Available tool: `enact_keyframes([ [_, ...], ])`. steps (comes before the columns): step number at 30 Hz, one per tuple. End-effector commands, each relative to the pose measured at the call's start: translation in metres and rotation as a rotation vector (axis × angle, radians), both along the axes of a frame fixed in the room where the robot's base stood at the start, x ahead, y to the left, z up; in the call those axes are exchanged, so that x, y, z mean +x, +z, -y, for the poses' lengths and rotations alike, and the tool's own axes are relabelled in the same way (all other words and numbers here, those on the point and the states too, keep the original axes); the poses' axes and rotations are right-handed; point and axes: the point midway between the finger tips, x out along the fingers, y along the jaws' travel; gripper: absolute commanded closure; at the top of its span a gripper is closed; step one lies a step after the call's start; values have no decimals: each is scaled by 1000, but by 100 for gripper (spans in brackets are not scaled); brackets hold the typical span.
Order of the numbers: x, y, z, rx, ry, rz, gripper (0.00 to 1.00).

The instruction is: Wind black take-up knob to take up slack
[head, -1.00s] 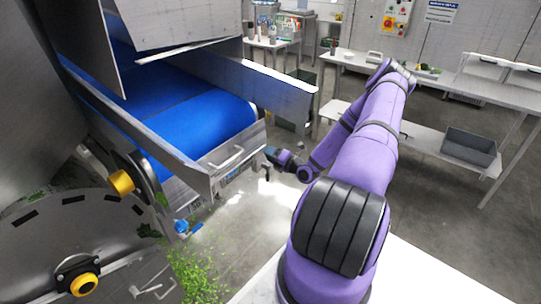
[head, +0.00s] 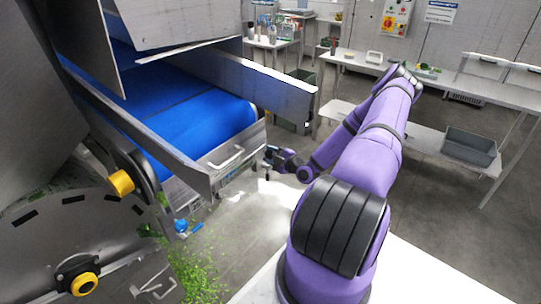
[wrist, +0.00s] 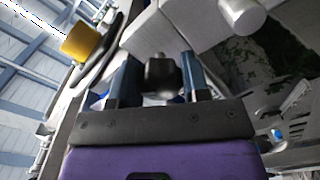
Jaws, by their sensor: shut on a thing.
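The black take-up knob (wrist: 162,75) sits between the two dark blue-grey fingers of my gripper (wrist: 161,80) in the wrist view. My gripper is shut on it. In the head view my gripper (head: 272,154) is at the front end of the blue belt conveyor (head: 200,125), just right of the metal end plate with its handle. The knob cannot be made out in the head view.
Yellow knobs (head: 121,183) and (head: 85,284) stick out of the machine at left. Metal side guards (head: 270,85) flank the belt. Green scraps (head: 195,270) litter the floor below. A bench (head: 420,140) with a grey bin (head: 470,148) stands at right.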

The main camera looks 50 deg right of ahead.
Motion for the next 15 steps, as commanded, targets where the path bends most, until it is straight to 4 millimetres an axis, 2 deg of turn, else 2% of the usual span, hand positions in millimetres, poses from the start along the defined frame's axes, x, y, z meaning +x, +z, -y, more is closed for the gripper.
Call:
enact_keyframes([
  [6, -1, -1, 1, 159, -2, -15, 81],
  [15, -1, -1, 1, 294, -2, -25, 81],
])
